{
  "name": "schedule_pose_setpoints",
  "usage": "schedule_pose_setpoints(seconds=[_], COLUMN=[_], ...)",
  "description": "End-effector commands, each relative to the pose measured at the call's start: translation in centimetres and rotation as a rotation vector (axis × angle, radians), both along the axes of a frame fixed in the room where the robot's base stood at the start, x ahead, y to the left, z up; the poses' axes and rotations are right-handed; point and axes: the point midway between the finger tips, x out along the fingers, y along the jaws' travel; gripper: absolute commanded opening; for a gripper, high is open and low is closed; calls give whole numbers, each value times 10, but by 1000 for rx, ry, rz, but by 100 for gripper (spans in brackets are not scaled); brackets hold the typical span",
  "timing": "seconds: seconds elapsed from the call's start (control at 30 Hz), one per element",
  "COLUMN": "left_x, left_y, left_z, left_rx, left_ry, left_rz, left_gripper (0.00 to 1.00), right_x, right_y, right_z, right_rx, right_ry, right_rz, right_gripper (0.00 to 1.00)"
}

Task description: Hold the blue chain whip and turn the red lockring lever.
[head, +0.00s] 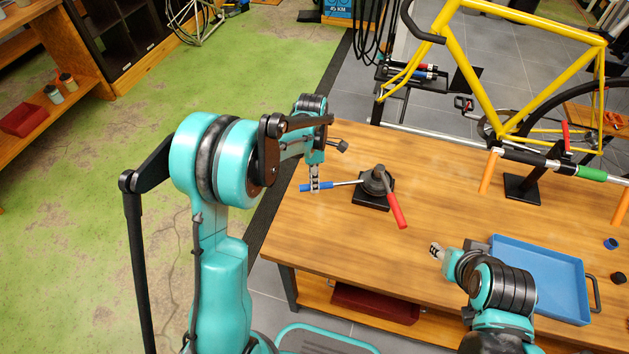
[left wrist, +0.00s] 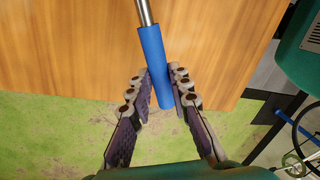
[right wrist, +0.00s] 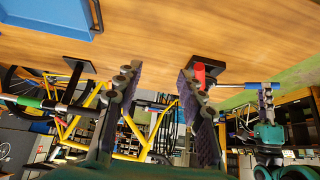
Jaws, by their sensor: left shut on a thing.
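The blue chain whip (head: 318,186) reaches left from a dark round fixture (head: 376,180) on a black base on the workbench. The red lockring lever (head: 397,211) points down and right from the same fixture. My left gripper (head: 314,184) is at the blue handle and shut on it. In the left wrist view the blue handle (left wrist: 154,60) lies between the fingers of my left gripper (left wrist: 162,92). My right gripper (head: 436,249) is right of and below the lever, apart from it. In the right wrist view my right gripper (right wrist: 158,80) is open and empty, with the red lever (right wrist: 199,75) beyond its fingers.
A blue tray (head: 540,304) lies on the workbench (head: 335,235) right of my right gripper. A yellow bike (head: 490,60) hangs on a stand behind the bench. Small caps (head: 611,243) lie at the right. The bench between the lever and my right gripper is clear.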

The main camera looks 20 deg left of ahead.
Motion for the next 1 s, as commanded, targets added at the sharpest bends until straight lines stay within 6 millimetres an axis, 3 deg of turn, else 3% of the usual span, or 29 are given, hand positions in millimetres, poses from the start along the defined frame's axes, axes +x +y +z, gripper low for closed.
schedule_pose_setpoints(seconds=[0.03, 0.13, 0.37, 0.67, 1.0], left_x=[0, 0, 0, 0, 0], left_y=[0, 0, 0, 0, 0], left_z=[0, 0, 0, 0, 0], left_rx=[0, 0, 0, 0, 0], left_ry=[0, 0, 0, 0, 0], left_rz=[0, 0, 0, 0, 0], left_gripper=[0, 0, 0, 0, 0], right_x=[0, 0, 7, 47, 88], right_y=[0, 0, 9, 59, 138], right_z=[0, 0, 5, 19, 16], right_rx=[0, 0, -80, -488, -909], right_ry=[0, 0, 43, 258, 514], right_rz=[0, 0, 121, 761, 1524], right_gripper=[24, 0, 0, 0, 0])
